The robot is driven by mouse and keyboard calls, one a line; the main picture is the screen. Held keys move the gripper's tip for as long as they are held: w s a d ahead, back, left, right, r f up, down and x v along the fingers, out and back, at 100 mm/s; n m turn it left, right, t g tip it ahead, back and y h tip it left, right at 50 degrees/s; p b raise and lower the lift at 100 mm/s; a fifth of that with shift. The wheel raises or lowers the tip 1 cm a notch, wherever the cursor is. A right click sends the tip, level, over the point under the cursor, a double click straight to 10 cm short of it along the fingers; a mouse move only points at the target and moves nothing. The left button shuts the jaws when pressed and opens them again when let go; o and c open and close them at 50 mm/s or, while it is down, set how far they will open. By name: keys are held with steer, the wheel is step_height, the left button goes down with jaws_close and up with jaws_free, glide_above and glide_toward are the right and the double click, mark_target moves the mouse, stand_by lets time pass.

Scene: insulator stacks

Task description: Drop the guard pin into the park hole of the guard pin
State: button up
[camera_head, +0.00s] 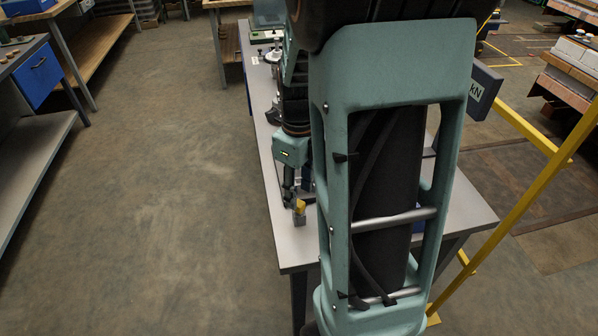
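My gripper (294,198) points down near the left front edge of the grey table (291,250). A small yellow piece (301,205) shows right at its fingertips, above a small grey block (299,219) on the tabletop. The yellow piece may be the guard pin or its handle; it is too small to tell. Whether it touches the block or sits in a hole cannot be made out. No park hole can be picked out. Whether the fingers are closed on the yellow piece is not clear. My own arm and column hide much of the table.
A blue item (418,217) shows partly behind my column. Small equipment (264,37) stands at the table's far end. A yellow rail (520,200) runs along the right. Benches stand at left, one with a blue drawer (38,76). The floor (160,200) left of the table is clear.

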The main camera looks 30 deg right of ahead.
mark_target(299, 203)
step_height(299, 203, up, 7)
steer(key=shift+r, duration=0.15)
stand_by(0.5)
